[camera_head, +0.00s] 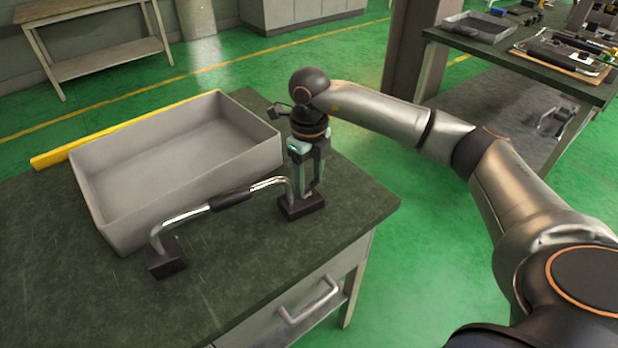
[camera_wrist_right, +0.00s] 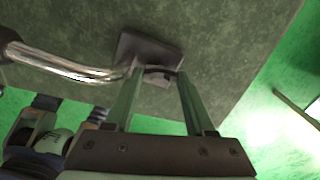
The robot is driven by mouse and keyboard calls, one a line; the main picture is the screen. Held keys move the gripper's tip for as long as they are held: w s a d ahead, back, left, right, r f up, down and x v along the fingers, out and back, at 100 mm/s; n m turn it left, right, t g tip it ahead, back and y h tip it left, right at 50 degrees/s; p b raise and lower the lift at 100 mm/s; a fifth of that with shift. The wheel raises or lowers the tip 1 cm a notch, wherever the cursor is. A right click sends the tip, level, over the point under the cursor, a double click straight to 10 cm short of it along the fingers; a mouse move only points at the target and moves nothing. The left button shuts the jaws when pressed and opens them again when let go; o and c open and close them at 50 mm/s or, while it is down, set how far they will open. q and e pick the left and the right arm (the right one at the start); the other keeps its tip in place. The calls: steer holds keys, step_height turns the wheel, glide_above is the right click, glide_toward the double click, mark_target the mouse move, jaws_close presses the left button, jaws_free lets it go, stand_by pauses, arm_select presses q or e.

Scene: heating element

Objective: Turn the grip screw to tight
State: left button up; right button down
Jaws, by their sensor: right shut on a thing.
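A curved chrome bar with a black sleeve, the heating element (camera_head: 231,200), stands on the table between two black base blocks. My right gripper (camera_head: 310,190) points down over the right-hand black block (camera_head: 296,209). In the right wrist view, the gripper (camera_wrist_right: 159,75) has its fingertips on either side of a small dark piece, apparently the grip screw (camera_wrist_right: 157,80), at the edge of the block (camera_wrist_right: 140,50). The fingers are shut on it and hide part of it. Whether it is tight cannot be told. My left gripper is not in view.
A grey open tray (camera_head: 108,206), apparently empty, stands behind the bar on the dark green table (camera_head: 235,300). A yellow strip (camera_head: 90,143) lies along its far side. The table's right edge is close to the right block. A second table (camera_head: 480,48) with tools stands back right.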

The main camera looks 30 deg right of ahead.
mark_target(310, 183)
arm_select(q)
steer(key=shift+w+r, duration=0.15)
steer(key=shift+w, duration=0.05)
arm_select(e)
steer(key=shift+d, duration=0.1)
stand_by(0.6)
steer(key=shift+c, duration=1.2)
jaws_free()
step_height(310, 183, up, 8)
steer(key=p, duration=0.6)
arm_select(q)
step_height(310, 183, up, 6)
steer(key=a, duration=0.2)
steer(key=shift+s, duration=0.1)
arm_select(e)
steer(key=shift+c, duration=0.3)
